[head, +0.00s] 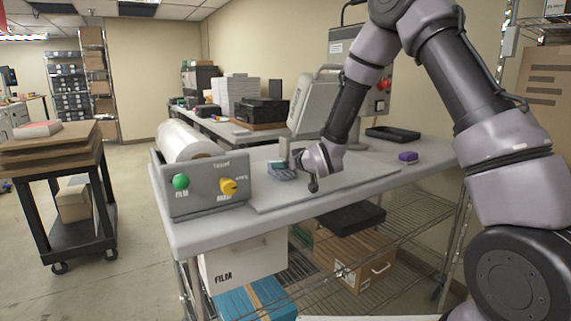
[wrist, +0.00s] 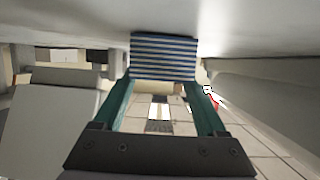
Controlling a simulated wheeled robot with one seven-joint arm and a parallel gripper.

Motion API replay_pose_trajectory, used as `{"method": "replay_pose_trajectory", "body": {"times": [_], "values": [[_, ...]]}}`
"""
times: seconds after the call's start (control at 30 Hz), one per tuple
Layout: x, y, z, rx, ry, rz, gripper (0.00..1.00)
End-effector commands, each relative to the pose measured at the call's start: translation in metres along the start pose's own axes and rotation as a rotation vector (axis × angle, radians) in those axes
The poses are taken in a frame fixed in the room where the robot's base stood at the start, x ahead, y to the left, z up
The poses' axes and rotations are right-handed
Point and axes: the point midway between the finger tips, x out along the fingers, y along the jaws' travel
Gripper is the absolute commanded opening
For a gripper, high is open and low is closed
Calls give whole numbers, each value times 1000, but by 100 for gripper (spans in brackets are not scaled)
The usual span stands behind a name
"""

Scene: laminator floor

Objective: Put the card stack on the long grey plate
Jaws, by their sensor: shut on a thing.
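The card stack (wrist: 163,57), with blue and white stripes, sits between the green fingertips of my gripper (wrist: 163,80) in the wrist view. My gripper is shut on it. In the head view the card stack (head: 281,172) shows just left of my gripper (head: 290,167), low over the worktable. The long grey plate (head: 345,184) lies flat on the table, running from behind the control box toward the right. The stack appears near the plate's left back part. I cannot tell whether it touches the plate.
A grey control box (head: 207,186) with a green button and yellow knob stands at the table's left front, before a film roll (head: 187,141). A light grey machine part (head: 311,103) rises behind my gripper. A purple block (head: 408,157) and black tray (head: 393,133) lie to the right.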

Motion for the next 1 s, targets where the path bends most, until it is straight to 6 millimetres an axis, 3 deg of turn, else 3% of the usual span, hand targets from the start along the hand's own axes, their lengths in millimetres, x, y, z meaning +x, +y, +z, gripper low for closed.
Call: {"method": "replay_pose_trajectory", "body": {"times": [0.13, 0.17, 0.2, 0.57, 1.0], "values": [[1, 0, 2, 0, 1, 0, 0], [1, 0, 2, -1, 2, 0, 82], [1, 0, 2, -1, 2, 0, 97], [-6, 0, 2, 0, 0, 0, 100], [-87, 0, 2, -1, 2, 0, 100]]}}
